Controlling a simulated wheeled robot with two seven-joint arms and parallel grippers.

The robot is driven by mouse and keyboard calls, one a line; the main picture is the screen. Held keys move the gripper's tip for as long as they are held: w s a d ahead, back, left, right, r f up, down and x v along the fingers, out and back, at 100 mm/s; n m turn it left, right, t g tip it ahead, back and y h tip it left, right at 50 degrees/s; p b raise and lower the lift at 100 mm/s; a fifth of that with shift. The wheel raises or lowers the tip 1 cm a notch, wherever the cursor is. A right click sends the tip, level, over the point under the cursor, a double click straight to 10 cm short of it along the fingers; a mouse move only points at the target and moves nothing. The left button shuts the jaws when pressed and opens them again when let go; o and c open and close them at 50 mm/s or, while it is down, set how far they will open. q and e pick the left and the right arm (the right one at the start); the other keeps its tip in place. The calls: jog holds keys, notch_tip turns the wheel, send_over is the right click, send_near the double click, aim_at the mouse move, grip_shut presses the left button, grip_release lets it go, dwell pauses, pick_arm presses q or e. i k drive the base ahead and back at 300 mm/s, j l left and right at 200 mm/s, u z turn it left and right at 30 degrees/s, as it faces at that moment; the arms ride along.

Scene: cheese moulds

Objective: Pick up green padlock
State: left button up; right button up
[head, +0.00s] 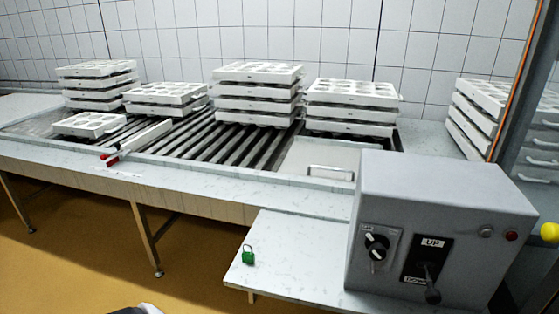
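The green padlock (248,256) is small and sits on the light grey side shelf (300,255), near its left edge and to the left of the control box. Its shackle points up. Nothing touches it and nothing covers it in the head view. Neither of my grippers can be made out in this view. A small dark and white part shows at the bottom edge, left of the shelf, too cut off to identify.
A grey control box (420,190) with a knob and lever stands right of the padlock. Behind is a long roller table (200,180) with stacks of white moulds (257,95). A red-handled tool (112,160) lies there. Yellow floor (90,260) is clear at left.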

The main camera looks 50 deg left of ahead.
aim_at(247, 257)
jog(key=u, duration=1.8)
jog(key=z, duration=0.35)
jog(key=i+j+z, duration=0.15)
jog(key=j+z, duration=0.15)
jog(key=i+j+z, duration=0.1)
jog(key=j+z, duration=0.15)
jog(key=j, duration=0.2)
jog(key=j+z, duration=0.3)
jog(key=j, duration=0.15)
